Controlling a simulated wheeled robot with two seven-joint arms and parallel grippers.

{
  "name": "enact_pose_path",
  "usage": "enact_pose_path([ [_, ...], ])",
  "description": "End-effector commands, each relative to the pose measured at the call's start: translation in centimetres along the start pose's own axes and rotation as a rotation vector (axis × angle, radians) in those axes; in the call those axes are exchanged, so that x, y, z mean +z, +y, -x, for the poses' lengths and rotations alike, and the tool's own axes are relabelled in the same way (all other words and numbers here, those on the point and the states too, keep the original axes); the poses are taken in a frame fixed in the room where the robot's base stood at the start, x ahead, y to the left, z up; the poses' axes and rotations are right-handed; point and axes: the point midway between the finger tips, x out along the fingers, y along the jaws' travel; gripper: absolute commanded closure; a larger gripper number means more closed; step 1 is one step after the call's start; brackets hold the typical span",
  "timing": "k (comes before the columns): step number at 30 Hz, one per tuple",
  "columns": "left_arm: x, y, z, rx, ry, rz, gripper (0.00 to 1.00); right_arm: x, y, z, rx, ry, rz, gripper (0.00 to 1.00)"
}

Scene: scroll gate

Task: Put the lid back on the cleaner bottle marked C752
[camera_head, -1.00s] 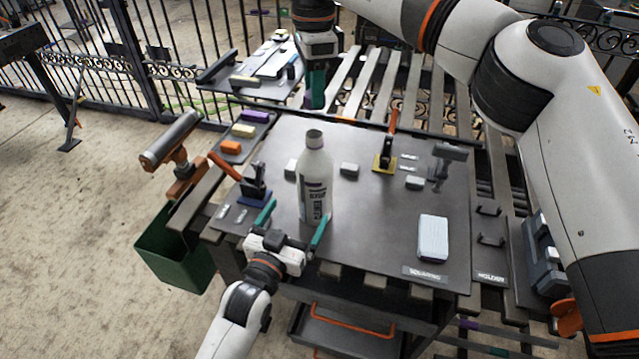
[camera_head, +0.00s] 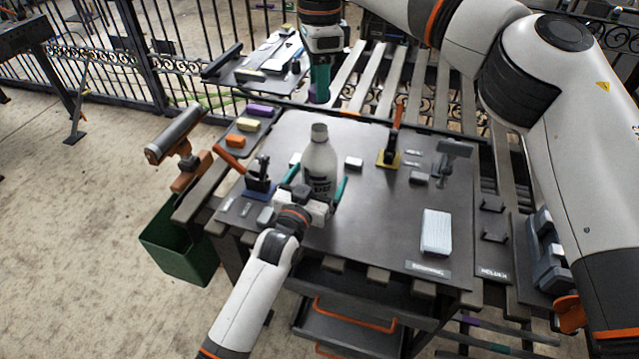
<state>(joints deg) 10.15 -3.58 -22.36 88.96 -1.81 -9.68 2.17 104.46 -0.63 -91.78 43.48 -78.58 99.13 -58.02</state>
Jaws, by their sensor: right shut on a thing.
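The white cleaner bottle (camera_head: 320,160) stands upright on the dark tabletop, with a grey neck at its top. Its dark label is partly hidden by my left gripper, and I cannot read C752 on it. My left gripper (camera_head: 316,181) is low at the bottle's front, its teal fingers apart on either side of the body. My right gripper (camera_head: 320,92) points down above and behind the bottle, near the table's back edge. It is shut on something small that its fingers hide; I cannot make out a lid.
A grey-white block (camera_head: 436,232) lies at the table's right front. A toggle clamp with an orange handle (camera_head: 398,118) stands at the back right, another clamp (camera_head: 258,180) at the left.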

Motion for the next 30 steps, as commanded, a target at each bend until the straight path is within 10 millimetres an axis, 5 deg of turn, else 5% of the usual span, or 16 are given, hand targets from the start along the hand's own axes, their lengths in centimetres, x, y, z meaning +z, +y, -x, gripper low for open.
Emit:
enact_pose_path([
  [6, 0.0, 0.0, -1.8, 0.0, 0.001, 0.0, 0.03, 0.0, 0.0, 0.0, 0.0, 0.0, 0.0, 0.86],
  [16, 0.0, 0.0, -2.0, 0.0, 0.0, 0.0, 0.03, 0.0, 0.0, 0.0, 0.0, 0.0, 0.0, 0.86],
  [28, 0.0, 0.0, -1.9, 0.0, 0.001, 0.0, 0.69, 0.0, 0.0, 0.0, 0.0, 0.0, 0.0, 0.86],
  [30, 0.0, 0.0, -1.9, 0.0, 0.001, 0.0, 0.7, 0.0, 0.0, 0.0, 0.0, 0.0, 0.0, 0.86],
])
